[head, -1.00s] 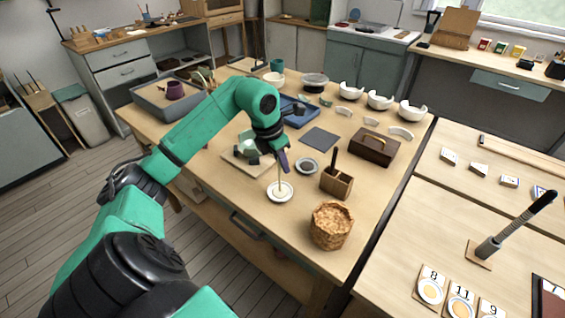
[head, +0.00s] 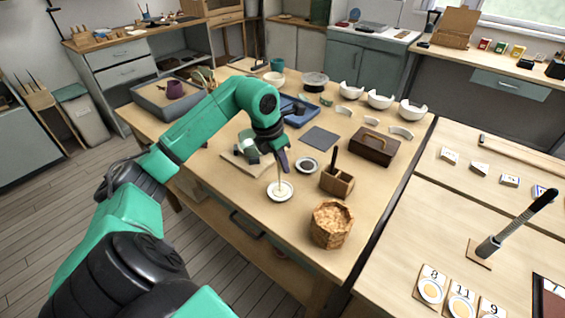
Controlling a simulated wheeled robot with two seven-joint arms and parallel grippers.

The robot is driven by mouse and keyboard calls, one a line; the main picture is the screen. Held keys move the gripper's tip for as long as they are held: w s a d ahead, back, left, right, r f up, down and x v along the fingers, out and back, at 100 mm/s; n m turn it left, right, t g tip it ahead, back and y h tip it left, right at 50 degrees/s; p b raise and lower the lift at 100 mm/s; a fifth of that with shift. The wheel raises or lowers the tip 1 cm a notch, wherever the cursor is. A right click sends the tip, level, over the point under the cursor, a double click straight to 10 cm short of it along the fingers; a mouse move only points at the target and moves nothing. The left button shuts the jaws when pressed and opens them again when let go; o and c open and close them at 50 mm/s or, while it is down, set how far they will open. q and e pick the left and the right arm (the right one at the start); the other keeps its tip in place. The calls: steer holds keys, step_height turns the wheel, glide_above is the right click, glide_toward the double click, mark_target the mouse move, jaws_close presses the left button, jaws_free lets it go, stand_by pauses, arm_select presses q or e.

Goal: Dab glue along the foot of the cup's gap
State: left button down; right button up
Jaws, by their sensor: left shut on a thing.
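My left gripper (head: 282,160) is shut on a thin pale stick (head: 280,178). The stick points down, and its lower end is at a small white dish (head: 288,195) with pale cream contents, on the table's front half. A pale green cup (head: 249,146) stands on a light board (head: 236,160) just left of and behind the gripper. The gripper and wrist partly cover the cup, and I cannot make out its gap. My right gripper is not in view.
Right of the dish are a dark round dish (head: 307,166), a wooden holder (head: 337,183), a wicker basket (head: 331,224) and a brown box (head: 374,147). A dark square mat (head: 320,138) lies behind. Broken white bowls (head: 380,99) stand at the back.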

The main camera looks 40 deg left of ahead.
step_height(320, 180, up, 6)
steer(key=p, duration=0.6)
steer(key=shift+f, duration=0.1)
stand_by(0.7)
